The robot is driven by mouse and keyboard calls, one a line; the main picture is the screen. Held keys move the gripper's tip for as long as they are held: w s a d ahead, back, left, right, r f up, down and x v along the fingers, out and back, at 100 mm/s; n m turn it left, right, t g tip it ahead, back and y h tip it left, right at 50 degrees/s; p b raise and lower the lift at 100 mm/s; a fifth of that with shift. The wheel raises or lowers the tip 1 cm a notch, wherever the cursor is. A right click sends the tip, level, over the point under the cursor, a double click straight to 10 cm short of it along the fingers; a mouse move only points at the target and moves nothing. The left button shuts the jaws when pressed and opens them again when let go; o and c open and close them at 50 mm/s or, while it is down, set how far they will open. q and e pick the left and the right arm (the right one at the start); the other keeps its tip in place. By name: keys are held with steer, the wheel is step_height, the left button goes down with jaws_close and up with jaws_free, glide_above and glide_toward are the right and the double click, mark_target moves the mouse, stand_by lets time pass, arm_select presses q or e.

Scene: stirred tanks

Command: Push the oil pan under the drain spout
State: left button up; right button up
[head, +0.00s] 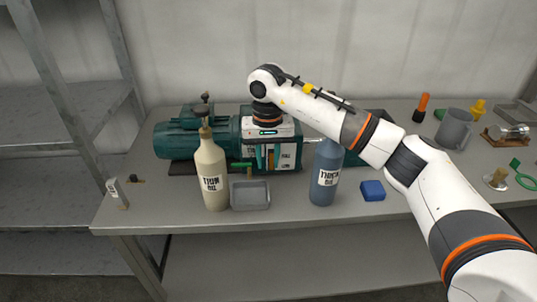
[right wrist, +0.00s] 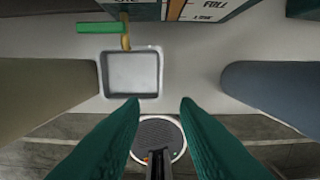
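The oil pan (head: 250,204) is a small grey square tray on the bench, between two bottles. It also shows in the right wrist view (right wrist: 131,75). The brass drain spout (right wrist: 125,42) with its green handle (right wrist: 97,27) is at the pan's pump-side rim; the spout tip looks close to that rim. My right gripper (head: 265,158) points down in front of the pump, just right of the spout. Its teal fingers (right wrist: 160,104) are apart with nothing between them. In the wrist view they are below and right of the pan. My left gripper is out of view.
A cream bottle (head: 211,172) stands close left of the pan and a blue bottle (head: 326,172) stands to the right. The teal pump (head: 178,138) is behind. A blue block (head: 373,190) and a grey mug (head: 454,128) are farther right. The bench's front edge is near the pan.

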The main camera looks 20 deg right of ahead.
steer(key=shift+f, duration=0.1)
steer(key=p, duration=0.3)
glide_toward(252, 195)
steer(key=s+d+f, duration=0.1)
steer(key=f, duration=0.1)
steer(key=s+d+f, duration=0.1)
steer(key=f, duration=0.1)
steer(key=s+d+f, duration=0.1)
steer(key=f, duration=0.1)
steer(key=shift+s+d+f, duration=0.1)
steer(key=shift+s+d, duration=0.15)
steer(key=shift+s, duration=0.1)
jaws_close()
